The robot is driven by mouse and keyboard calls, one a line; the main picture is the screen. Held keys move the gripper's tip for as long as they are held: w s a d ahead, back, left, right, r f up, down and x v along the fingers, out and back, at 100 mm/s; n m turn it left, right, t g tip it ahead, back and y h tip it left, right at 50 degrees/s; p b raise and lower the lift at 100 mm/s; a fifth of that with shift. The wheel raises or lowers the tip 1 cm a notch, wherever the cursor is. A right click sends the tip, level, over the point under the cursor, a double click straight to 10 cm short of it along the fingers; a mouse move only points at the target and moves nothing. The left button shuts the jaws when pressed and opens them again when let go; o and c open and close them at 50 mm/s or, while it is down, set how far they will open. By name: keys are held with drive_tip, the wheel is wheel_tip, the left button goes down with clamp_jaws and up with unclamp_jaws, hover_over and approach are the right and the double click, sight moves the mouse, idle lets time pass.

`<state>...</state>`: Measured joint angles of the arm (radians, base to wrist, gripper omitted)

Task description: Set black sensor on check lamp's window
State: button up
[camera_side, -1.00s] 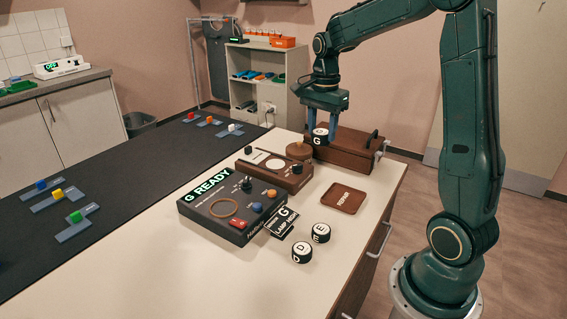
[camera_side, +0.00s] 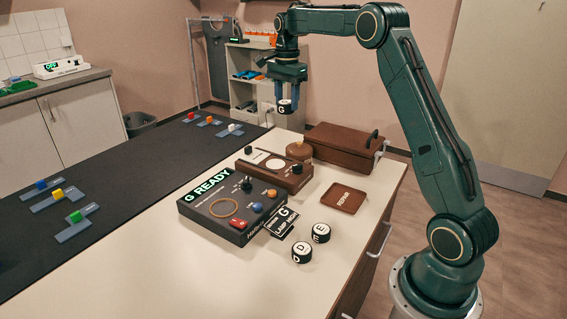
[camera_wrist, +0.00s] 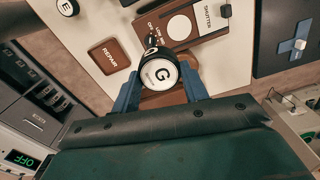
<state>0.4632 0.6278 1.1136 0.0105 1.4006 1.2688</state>
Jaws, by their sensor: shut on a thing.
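The black sensor marked G (camera_side: 286,107) has a white top face and hangs in my gripper (camera_side: 287,99). In the wrist view the sensor (camera_wrist: 160,74) sits between the two blue fingers. My gripper is shut on it and holds it in the air, above the far edge of the white table. The check lamp appears to be the brown box (camera_side: 262,174) with a pale round window (camera_side: 276,165). The window is bare; it also shows in the wrist view (camera_wrist: 180,27). The sensor is apart from it, higher and farther back.
A black console (camera_side: 218,222) reading G READY stands in front of the brown box. Sensors D (camera_side: 302,254) and E (camera_side: 321,233) stand near a brown REPAIR tray (camera_side: 343,198). A round wooden piece (camera_side: 299,151) and a brown case (camera_side: 342,147) stand at the back.

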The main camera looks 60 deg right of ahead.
drive_tip(key=shift+w+d, duration=0.25)
drive_tip(key=shift+w, duration=0.6)
drive_tip(key=shift+w+d, duration=0.25)
drive_tip(key=shift+w, duration=0.55)
drive_tip(key=shift+w+d, duration=0.25)
drive_tip(key=shift+w, duration=0.6)
wheel_tip(320, 180, down, 20)
drive_tip(key=shift+f, duration=0.1)
drive_tip(key=o, duration=1)
drive_tip(key=shift+f, duration=0.1)
drive_tip(key=shift+o, duration=0.2)
